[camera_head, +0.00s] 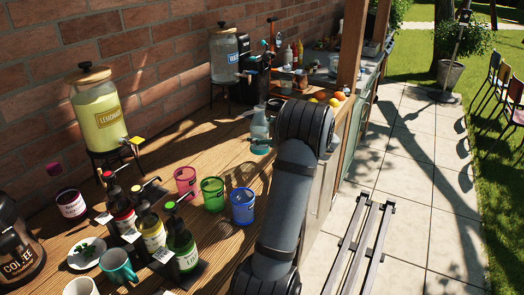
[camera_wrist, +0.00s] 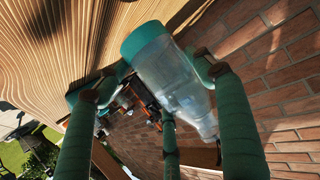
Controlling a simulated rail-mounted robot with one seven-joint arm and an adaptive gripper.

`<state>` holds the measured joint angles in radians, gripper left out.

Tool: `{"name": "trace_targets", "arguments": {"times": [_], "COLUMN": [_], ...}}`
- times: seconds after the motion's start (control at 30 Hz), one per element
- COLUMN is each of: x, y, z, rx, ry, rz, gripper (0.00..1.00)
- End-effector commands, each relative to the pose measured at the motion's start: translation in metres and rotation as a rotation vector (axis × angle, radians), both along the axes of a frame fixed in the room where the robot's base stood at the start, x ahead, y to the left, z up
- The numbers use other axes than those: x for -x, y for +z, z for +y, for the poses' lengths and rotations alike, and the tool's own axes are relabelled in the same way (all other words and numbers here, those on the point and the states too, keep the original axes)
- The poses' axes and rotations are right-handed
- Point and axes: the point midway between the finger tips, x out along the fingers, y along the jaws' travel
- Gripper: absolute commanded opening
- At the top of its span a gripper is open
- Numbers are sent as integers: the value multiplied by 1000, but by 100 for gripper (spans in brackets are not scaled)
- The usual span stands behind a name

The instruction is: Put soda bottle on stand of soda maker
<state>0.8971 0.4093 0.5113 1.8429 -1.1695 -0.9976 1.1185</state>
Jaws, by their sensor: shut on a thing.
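The soda bottle (camera_head: 260,131) is clear with a teal base. In the head view it is upright at the table's right part, just left of my arm. The wrist view shows the bottle (camera_wrist: 172,80) tilted across the picture between the fingers of my gripper (camera_wrist: 155,78), which is shut on it. My arm hides the gripper in the head view. A tall black machine (camera_head: 257,77), seemingly the soda maker, stands farther back beside the water dispenser. Its stand is too small to make out. Whether the bottle touches the table is unclear.
A water dispenser (camera_head: 224,57) and a lemonade dispenser (camera_head: 98,112) stand along the brick wall. Blue (camera_head: 243,206), green (camera_head: 212,194) and pink (camera_head: 186,180) cups and several pump bottles are nearer. Fruit (camera_head: 333,101) lies behind my arm. Bare wood (camera_head: 190,142) shows left of the bottle.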

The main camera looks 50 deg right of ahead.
Motion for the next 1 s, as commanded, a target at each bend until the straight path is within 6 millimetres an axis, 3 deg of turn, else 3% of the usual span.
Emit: {"name": "trace_targets", "arguments": {"times": [0.2,0.5,0.93,0.97,1.0], "x": [-10,-10,-10,-10,-10], "y": [-8,-44,-49,-49,-49], "z": [6,6,5,6,6], "rx": [2,-1,3,1,1], "ry": [0,0,0,0,0], "rz": [-1,-1,-2,0,0], "gripper": [24,24,24,69,71]}}
